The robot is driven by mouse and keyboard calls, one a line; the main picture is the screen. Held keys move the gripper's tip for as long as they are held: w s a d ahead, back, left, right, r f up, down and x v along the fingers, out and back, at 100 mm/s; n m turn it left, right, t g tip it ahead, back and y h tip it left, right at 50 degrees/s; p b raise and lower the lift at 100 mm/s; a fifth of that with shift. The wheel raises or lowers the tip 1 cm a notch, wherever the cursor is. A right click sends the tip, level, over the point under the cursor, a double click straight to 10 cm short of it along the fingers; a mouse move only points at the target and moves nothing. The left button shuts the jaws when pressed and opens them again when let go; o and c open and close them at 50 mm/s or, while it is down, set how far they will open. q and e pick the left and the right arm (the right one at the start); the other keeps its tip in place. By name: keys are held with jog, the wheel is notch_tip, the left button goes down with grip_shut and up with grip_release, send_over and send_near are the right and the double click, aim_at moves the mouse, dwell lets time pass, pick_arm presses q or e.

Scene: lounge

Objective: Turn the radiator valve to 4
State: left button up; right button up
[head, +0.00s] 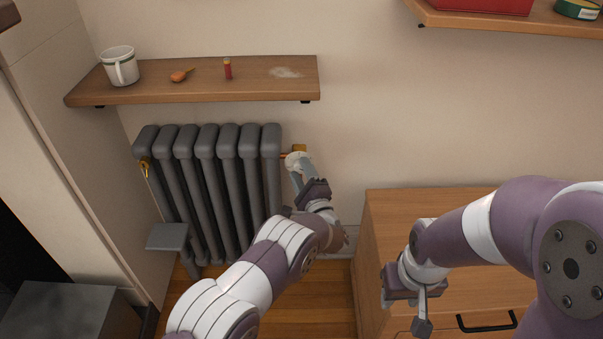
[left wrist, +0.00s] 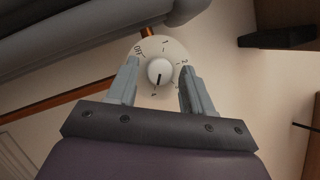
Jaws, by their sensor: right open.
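The radiator valve (head: 296,156) is at the upper right end of the grey radiator (head: 210,190). The white knob (left wrist: 160,69) in the middle has a black pointer line towards the bottom of the picture. My left gripper (head: 298,170) is at the valve, its fingers spread over the dial on either side of the knob, with a gap showing on each side. My right gripper (head: 404,312) is open and empty in front of the wooden cabinet.
A wooden shelf (head: 210,86) above the radiator holds a white mug (head: 120,66), an orange object (head: 181,76) and a red cylinder (head: 228,68). A wooden cabinet (head: 385,215) stands right of the radiator. A higher shelf (head: 480,20) is at upper right.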

pick_arm(q)
jog(key=p+v, duration=0.3)
jog(key=v, duration=0.9)
jog(key=shift+s, duration=0.35)
jog(key=shift+d, duration=0.1)
